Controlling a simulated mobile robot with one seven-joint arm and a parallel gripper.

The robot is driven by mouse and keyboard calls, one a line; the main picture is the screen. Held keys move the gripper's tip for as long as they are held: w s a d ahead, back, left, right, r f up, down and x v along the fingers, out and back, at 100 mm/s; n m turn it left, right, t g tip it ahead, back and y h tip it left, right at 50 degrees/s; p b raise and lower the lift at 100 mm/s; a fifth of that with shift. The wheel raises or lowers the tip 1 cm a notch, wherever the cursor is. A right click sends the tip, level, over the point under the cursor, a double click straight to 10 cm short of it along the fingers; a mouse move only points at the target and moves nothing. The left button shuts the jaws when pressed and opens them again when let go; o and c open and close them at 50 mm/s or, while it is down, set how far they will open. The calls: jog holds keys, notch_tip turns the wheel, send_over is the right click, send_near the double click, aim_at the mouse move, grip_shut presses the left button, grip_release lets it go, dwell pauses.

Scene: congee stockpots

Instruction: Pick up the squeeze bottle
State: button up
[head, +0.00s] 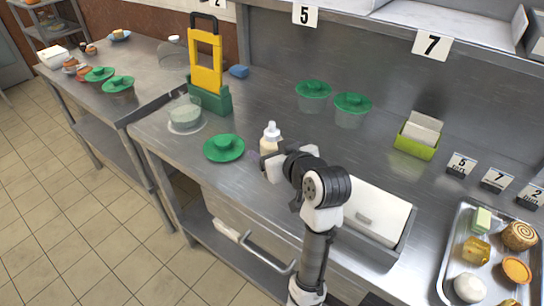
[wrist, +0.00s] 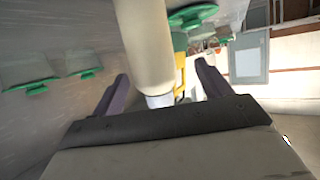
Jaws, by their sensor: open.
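The squeeze bottle (head: 270,138) stands upright on the steel counter, cream-coloured with a white nozzle cap. In the head view my arm covers its lower part. My gripper (head: 264,165) is at the bottle, low on the counter side of it. In the wrist view the bottle (wrist: 146,45) rises between the two purple-grey fingers of my gripper (wrist: 158,85). The fingers are spread, with a visible gap on each side of the bottle. Whether the palm touches the bottle I cannot tell.
A green lid (head: 224,148) lies left of the bottle. A yellow and green stand (head: 208,75) is behind left. Lidded containers (head: 350,112) stand at the back. A white-lidded box (head: 376,215) is right of my arm. A food tray (head: 462,235) is far right.

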aim_at(269, 147)
jog(key=shift+d+f+p+x, duration=0.1)
jog(key=shift+d+p+x, duration=0.1)
jog(key=shift+x, duration=0.7)
jog(key=shift+d+f+p+x, duration=0.1)
jog(key=shift+f+p+x, duration=0.1)
jog(key=shift+x, duration=0.65)
jog(key=shift+d+f+p+x, duration=0.1)
jog(key=shift+d+p+x, duration=0.1)
jog(key=shift+x, duration=0.7)
jog(key=shift+r, duration=0.1)
jog(key=c, duration=0.8)
